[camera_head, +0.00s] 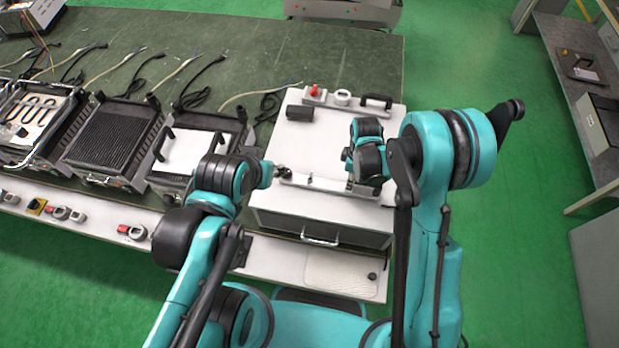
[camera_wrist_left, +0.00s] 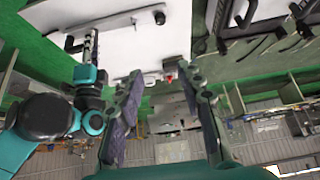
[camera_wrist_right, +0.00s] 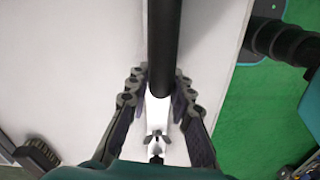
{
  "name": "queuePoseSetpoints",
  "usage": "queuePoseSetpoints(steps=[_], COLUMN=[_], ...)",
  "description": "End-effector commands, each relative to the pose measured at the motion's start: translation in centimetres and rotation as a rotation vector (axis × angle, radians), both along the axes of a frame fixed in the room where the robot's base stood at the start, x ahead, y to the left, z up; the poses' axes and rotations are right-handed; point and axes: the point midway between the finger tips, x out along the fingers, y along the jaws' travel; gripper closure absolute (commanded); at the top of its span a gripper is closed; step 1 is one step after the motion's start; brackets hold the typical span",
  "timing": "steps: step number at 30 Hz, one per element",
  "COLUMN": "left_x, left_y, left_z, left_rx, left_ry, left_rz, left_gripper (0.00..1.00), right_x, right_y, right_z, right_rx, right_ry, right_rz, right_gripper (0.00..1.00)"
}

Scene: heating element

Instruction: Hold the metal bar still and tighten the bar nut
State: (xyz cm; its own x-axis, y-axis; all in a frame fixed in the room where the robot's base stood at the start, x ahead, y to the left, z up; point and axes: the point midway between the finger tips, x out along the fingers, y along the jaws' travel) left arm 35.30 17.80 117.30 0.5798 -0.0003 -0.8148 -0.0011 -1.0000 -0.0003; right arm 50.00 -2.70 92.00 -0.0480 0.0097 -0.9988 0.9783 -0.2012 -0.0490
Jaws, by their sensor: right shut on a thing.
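The pale metal bar (camera_head: 325,184) lies along the front of a white-topped unit (camera_head: 275,150). My right gripper (camera_head: 352,168) is at its right part. In the right wrist view, my right gripper (camera_wrist_right: 160,88) has its fingers on both sides of the bar (camera_wrist_right: 157,115) and is shut on it. A black rod (camera_wrist_right: 164,45) hides part of the bar there. A small metal fitting (camera_wrist_right: 157,140) sits on the bar; I cannot tell if it is the bar nut. My left gripper (camera_head: 277,173) is near the bar's left end. Its fingers (camera_wrist_left: 168,85) are apart and hold nothing visible.
A red switch (camera_head: 314,90), a black block (camera_head: 299,113) and a black handle (camera_head: 377,100) are on the unit's top. Other heater units (camera_head: 110,142) stand to the left, with cables behind them. The back of the green table is mostly clear.

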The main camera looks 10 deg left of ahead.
Motion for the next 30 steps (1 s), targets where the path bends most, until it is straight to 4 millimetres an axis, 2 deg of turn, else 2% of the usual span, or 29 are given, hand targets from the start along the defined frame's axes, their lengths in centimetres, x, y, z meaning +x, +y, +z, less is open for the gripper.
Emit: queuePoseSetpoints(steps=[5,14,23,30], left_x=[1.1,5.6,10.4,13.4], left_y=[-0.4,-1.9,-3.9,-5.7], left_z=[0.1,-1.1,-5.1,-10.0], left_rx=[0.009,0.047,0.084,0.109], left_ry=[0.038,0.2,0.373,0.506], left_rz=[-0.023,-0.123,-0.236,-0.324], left_gripper=[0.63,0.63,0.63,0.63], right_x=[0.0,0.0,0.0,0.0], right_y=[0.0,0.0,0.0,0.0], right_z=[0.0,0.0,0.0,0.0], right_rx=[0.0,0.0,0.0,0.0], right_ry=[0.001,0.0,0.0,0.0], right_rz=[0.0,0.0,0.0,0.0], right_gripper=[1.0,1.0,1.0,1.0])
